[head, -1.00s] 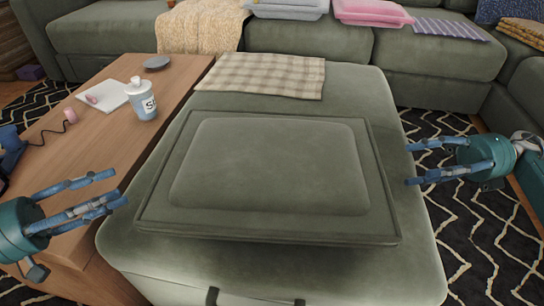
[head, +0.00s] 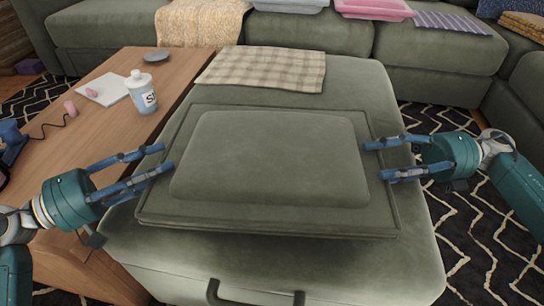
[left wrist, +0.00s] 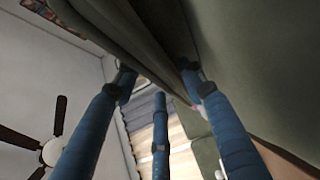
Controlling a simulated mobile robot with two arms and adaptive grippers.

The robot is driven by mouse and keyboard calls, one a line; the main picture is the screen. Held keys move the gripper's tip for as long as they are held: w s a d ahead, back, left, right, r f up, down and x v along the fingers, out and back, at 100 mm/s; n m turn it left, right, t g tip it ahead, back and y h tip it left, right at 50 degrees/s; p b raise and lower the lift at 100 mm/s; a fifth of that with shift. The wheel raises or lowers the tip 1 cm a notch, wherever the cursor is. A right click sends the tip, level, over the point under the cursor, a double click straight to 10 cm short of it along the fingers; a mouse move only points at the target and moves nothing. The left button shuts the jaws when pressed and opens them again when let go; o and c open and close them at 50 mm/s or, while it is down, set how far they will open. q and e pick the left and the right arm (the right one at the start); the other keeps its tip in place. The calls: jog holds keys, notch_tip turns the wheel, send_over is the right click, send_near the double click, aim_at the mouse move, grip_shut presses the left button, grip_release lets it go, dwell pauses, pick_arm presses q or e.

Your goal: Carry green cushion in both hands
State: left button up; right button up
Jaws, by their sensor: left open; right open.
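The green cushion (head: 270,158), a flat square with a raised middle panel, lies on the green ottoman (head: 375,80). My left gripper (head: 167,157) is open at the cushion's left edge, its fingertips overlapping the border in the head view. My right gripper (head: 374,161) is open at the right edge, its fingertips overlapping the border there. In the left wrist view, the left fingers (left wrist: 160,85) reach up to a dark green fabric edge (left wrist: 150,45) lying between the outer fingertips. I cannot tell whether the fingers touch it. The cushion's underside is hidden in the head view.
A plaid cloth (head: 265,69) lies on the ottoman behind the cushion. A wooden table (head: 105,120) on the left holds a white bottle (head: 142,92), a notepad (head: 103,88) and a grey dish (head: 157,56). The green sectional (head: 310,33) runs behind. Patterned rug shows on the right.

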pick_arm(q)
jog(key=shift+w+d, duration=0.35)
jog(key=shift+d, duration=0.15)
pick_arm(e)
jog(key=shift+s+a, duration=0.15)
jog(key=shift+a, duration=0.45)
pick_arm(q)
jog(key=c, duration=1)
pick_arm(e)
jog(key=c, duration=1)
pick_arm(q)
grip_shut()
pick_arm(e)
grip_shut()
